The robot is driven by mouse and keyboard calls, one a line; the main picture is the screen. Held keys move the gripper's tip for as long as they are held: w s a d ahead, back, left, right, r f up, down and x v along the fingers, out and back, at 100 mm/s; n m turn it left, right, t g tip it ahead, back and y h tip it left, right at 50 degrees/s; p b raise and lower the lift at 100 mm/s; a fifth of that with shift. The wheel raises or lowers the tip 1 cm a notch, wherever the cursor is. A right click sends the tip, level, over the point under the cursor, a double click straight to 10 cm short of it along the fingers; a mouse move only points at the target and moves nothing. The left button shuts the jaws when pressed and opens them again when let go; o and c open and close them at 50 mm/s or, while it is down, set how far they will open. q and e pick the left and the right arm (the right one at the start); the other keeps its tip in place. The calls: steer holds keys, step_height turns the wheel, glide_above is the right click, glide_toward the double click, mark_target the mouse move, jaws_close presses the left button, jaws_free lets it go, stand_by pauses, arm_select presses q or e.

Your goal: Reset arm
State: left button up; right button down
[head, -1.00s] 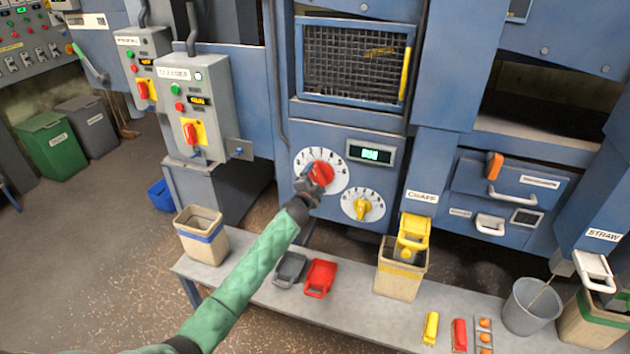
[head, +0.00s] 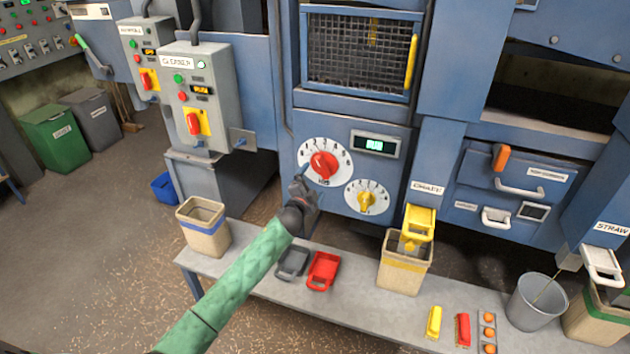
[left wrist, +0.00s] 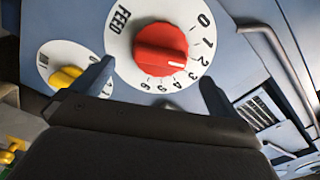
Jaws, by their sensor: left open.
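My left gripper (head: 305,183) is just below and left of the red feed knob (head: 323,166) on the machine's blue front panel. In the left wrist view the red knob (left wrist: 161,48) sits beyond the two spread, empty fingers (left wrist: 155,85). Its white dial reads FEED with numbers around it, and its pointer line is near 3. The gripper looks apart from the knob. The yellow knob (head: 367,201) on a smaller white dial is to the lower right. My right gripper does not show.
A grey bench (head: 250,268) below holds a beige bin (head: 203,230), a grey scoop (head: 292,262), a red scoop (head: 323,270) and a bin (head: 403,276) under the yellow chaff spout (head: 418,222). A grey control box (head: 197,95) stands left. A lit display (head: 375,144) is right of the dial.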

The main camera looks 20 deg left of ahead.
arm_select(q)
steer(key=shift+s, duration=0.35)
